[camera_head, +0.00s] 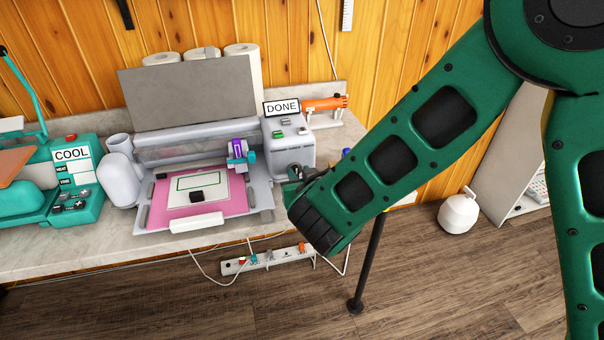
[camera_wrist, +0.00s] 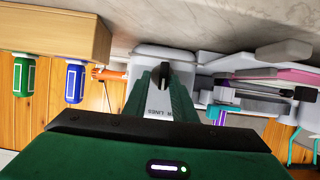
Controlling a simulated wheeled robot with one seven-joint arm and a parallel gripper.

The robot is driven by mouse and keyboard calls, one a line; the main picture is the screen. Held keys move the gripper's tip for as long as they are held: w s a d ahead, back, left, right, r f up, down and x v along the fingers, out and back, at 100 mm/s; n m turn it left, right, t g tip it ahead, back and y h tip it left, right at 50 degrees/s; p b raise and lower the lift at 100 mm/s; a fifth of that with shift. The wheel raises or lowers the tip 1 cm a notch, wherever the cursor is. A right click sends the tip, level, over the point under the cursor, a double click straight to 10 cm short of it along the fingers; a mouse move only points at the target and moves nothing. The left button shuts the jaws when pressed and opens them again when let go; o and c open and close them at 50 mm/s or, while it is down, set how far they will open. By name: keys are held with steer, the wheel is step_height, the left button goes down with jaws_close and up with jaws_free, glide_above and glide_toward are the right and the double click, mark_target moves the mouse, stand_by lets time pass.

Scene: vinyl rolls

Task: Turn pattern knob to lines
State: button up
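A dark pattern knob (camera_wrist: 163,73) sits on the pale control box of the cutting machine, with the printed word LINES (camera_wrist: 161,112) near it in the wrist view. My gripper (camera_wrist: 163,80) has its two green fingers on either side of the knob, with a gap between them. I cannot tell whether the fingertips touch it, nor where the knob points. A sign on the box reads DONE (camera_head: 282,107).
The machine's pink mat (camera_head: 225,209) holds a white sheet and a small black block (camera_head: 196,196). A purple tool (camera_head: 237,150) stands over it. A teal press (camera_head: 70,180) is at left. A power strip (camera_head: 268,259) hangs below the counter.

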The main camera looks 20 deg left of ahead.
steer(key=shift+a+r, duration=0.15)
steer(key=shift+a, duration=0.1)
steer(key=shift+s, duration=0.1)
steer(key=shift+s+d+r, duration=0.15)
steer(key=shift+s, duration=0.2)
steer(key=v, duration=0.9)
steer(key=shift+s+d, duration=0.2)
steer(key=shift+d, duration=0.3)
